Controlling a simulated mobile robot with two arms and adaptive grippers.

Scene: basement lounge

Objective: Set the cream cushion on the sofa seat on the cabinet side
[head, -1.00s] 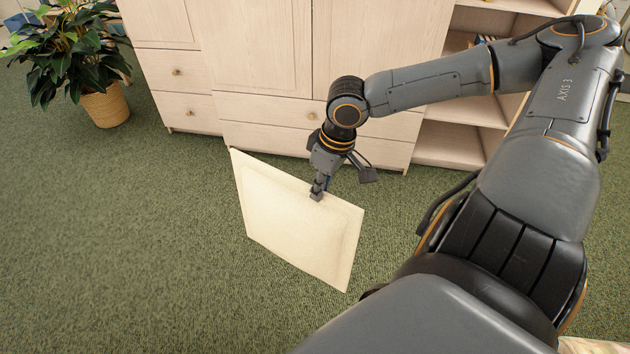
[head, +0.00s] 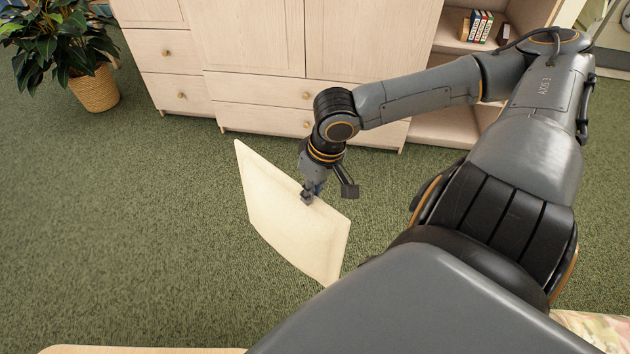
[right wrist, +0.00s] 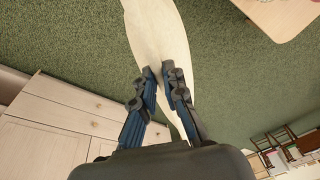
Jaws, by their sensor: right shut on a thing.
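The cream cushion (head: 290,220) hangs on edge over the green carpet in the head view. My right gripper (head: 307,197) is shut on its upper edge. In the right wrist view the cushion (right wrist: 160,35) runs away from between the two fingers (right wrist: 168,72), which pinch it from both sides. The cabinet (head: 262,88) of pale wood stands behind the arm at the top. No sofa can be made out for certain; a patterned pale surface (head: 600,328) shows at the bottom right edge. My left gripper is not in view.
A potted plant (head: 95,90) stands at the upper left. Open shelves with several books (head: 478,27) adjoin the cabinet. A pale wooden edge (head: 140,349) shows at the bottom. In the wrist view are a wooden top (right wrist: 280,15) and chairs (right wrist: 285,145). The left carpet is clear.

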